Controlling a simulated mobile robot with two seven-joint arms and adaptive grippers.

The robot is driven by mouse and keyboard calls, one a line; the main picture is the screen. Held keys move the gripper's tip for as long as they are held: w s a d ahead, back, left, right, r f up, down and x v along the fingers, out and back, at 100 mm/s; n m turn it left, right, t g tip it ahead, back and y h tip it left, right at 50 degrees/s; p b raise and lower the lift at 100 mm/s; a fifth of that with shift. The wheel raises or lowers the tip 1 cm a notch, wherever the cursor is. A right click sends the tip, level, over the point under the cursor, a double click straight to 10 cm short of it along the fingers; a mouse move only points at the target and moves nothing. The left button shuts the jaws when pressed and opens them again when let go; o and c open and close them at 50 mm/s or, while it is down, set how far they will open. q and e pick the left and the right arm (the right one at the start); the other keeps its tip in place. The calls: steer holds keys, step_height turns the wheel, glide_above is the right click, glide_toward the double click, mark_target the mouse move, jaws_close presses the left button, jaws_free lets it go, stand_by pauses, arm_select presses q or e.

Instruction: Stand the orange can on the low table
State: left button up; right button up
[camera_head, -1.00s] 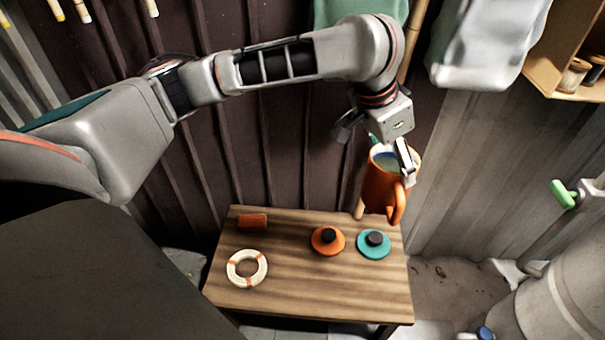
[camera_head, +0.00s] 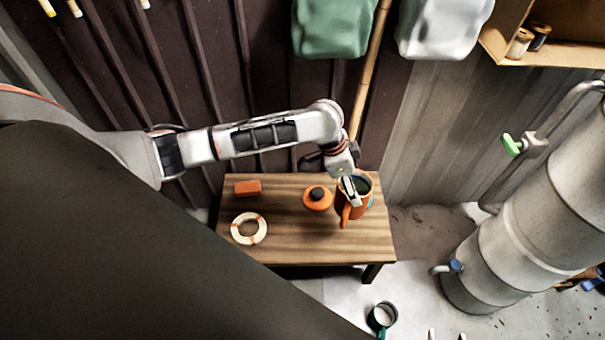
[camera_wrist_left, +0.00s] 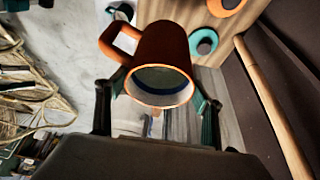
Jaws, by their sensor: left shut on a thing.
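The orange can (camera_head: 352,211), with a side handle and an open, dark-looking inside, is upright or nearly so at the right end of the low table (camera_head: 290,240). My left gripper (camera_head: 348,186) is shut on its rim from above. In the left wrist view the can (camera_wrist_left: 165,50) hangs between the fingers, mouth toward the camera. I cannot tell whether its base touches the wood. Two pale tips at the bottom edge of the head view may be my right gripper (camera_head: 446,334); its jaws are too cut off to judge.
A bamboo pole (camera_head: 370,75) rises behind. A large metal tank (camera_head: 520,225) stands right.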

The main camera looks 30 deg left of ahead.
arm_select(q)
step_height(320, 180, down, 20)
steer(key=b, duration=0.7)
steer(key=shift+f, duration=0.25)
steer(key=o, duration=1.7)
steer(key=shift+s+f, duration=0.15)
steer(key=o, duration=0.4)
arm_select(e)
steer(key=shift+n, duration=0.3)
steer(key=f, duration=0.4)
steer(key=shift+w+d, duration=0.2)
steer(key=shift+d, duration=0.1)
